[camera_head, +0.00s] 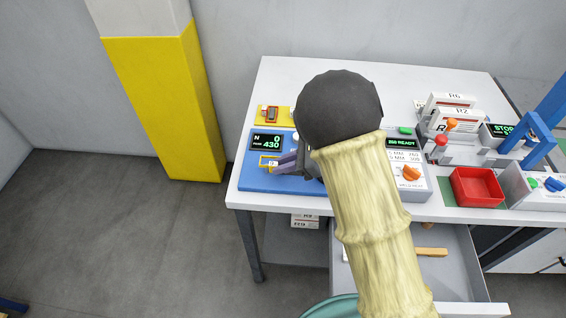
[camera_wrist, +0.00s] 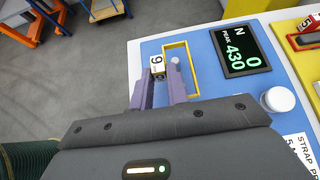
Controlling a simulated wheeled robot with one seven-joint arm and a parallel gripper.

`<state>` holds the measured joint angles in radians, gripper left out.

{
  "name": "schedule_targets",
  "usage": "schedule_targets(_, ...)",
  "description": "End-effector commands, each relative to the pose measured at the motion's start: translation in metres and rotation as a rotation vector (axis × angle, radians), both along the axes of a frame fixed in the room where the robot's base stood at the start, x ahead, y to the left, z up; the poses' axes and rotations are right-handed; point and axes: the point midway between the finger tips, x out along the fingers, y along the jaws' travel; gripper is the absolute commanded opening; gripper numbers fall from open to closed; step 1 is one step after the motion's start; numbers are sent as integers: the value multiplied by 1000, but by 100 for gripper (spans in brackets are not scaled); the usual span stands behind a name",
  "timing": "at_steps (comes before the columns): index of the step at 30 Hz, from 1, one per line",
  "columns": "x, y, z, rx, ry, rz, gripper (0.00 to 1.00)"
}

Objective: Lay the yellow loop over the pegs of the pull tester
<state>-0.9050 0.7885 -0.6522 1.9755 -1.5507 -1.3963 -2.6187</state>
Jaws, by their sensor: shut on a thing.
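The pull tester is a blue bed (camera_head: 254,181) on the white table's left front, with a display (camera_head: 266,142) reading N 0 and PEAK 430; the display also shows in the wrist view (camera_wrist: 240,50). The yellow loop (camera_wrist: 195,68) is a thin rectangle over the blue bed, with a white numbered tag (camera_wrist: 157,60) on its side. My gripper (camera_wrist: 161,84) is shut on the tagged side, its purple fingers either side of the tag. A pale round peg (camera_wrist: 175,61) shows inside the loop's outline. I cannot tell the loop's height; any other peg is hidden.
A white knob (camera_wrist: 278,99) stands beside the display. A red-orange device on a yellow base (camera_head: 270,114) lies behind the tester. A welder panel (camera_head: 409,172) and a red bin (camera_head: 476,187) are to the right. A drawer (camera_head: 461,268) hangs open below.

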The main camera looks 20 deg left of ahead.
Motion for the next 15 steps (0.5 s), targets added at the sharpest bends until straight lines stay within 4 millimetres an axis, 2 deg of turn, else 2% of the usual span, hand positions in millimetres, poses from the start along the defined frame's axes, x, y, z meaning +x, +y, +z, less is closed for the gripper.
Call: schedule_targets(15,-2,2,-6,2,0,5,0)
